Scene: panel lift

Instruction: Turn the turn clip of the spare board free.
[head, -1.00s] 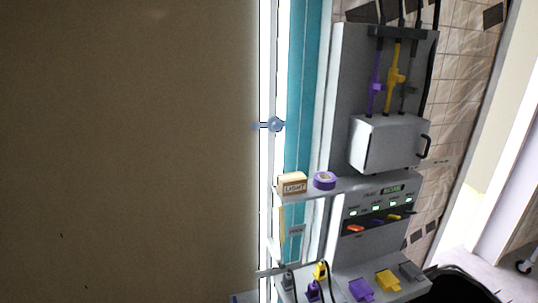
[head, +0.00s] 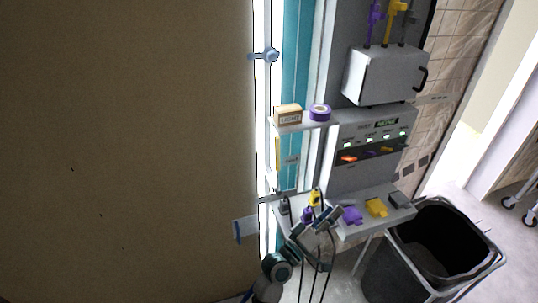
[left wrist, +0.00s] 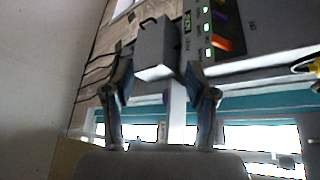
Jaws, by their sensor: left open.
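The spare board seems to be the large brown board (head: 120,150) filling the left of the head view. A blue-grey turn clip (head: 265,56) with a round knob sits at its right edge, its short bar pointing left to the edge. My left gripper (head: 322,222) is low in the head view, in front of the grey console, well below the clip and apart from it. In the left wrist view my left gripper (left wrist: 158,62) is open, with nothing between its fingers. I cannot make out the clip in that view. My right gripper is not in view.
A pale blue piece (head: 245,230) sits at the board's lower right edge. A shelf holds a LIGHT box (head: 288,114) and purple tape (head: 320,112). Plugs with hanging cables are close to my left gripper. A black bin (head: 440,245) stands right of the grey console (head: 370,140).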

